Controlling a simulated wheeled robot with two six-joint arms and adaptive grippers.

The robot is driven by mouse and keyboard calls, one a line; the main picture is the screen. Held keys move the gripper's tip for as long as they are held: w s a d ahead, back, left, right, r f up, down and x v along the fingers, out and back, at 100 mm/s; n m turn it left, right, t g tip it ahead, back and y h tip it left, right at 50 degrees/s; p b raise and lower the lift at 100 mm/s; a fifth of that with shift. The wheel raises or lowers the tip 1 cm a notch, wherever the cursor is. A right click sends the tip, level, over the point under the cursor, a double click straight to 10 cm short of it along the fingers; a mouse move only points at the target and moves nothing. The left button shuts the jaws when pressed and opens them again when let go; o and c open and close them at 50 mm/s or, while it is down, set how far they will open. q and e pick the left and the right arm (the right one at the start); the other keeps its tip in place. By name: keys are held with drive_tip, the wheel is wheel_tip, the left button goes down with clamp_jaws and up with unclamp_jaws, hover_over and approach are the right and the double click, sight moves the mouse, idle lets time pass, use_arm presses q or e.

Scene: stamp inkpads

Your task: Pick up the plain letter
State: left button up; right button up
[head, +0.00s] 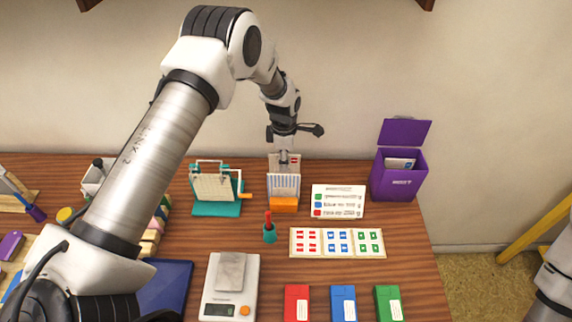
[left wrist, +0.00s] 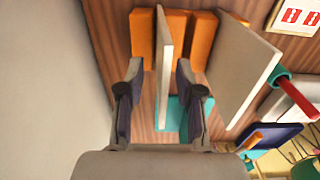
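An orange letter rack (head: 284,205) stands near the wall at the back middle of the table. Pale letters stand upright in it, and a blue-striped one (head: 284,186) shows at the front. My left gripper (head: 285,158) points down over the rack. In the left wrist view my left gripper (left wrist: 158,75) is open. A pale letter (left wrist: 164,65), seen nearly edge-on, stands between its fingers with gaps on both sides. A second pale letter (left wrist: 240,65) stands right of the fingers. I cannot tell which letter is plain. My right gripper is out of view.
A teal-framed stand (head: 216,190) is left of the rack. A printed card (head: 338,201) and a purple mailbox (head: 399,170) are right. In front are a stamp sheet (head: 337,243), scale (head: 230,285), and red (head: 296,303), blue (head: 343,303) and green (head: 388,303) boxes.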

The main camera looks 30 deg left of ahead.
use_arm(q)
drive_tip(key=f, duration=0.3)
drive_tip(key=shift+w+f, duration=0.1)
drive_tip(key=shift+w, duration=0.3)
drive_tip(key=shift+s, duration=0.2)
drive_tip(key=shift+s+r, duration=0.1)
drive_tip(key=shift+r, duration=0.15)
drive_tip(key=c, duration=0.3)
drive_tip(key=shift+f, duration=0.1)
clamp_jaws()
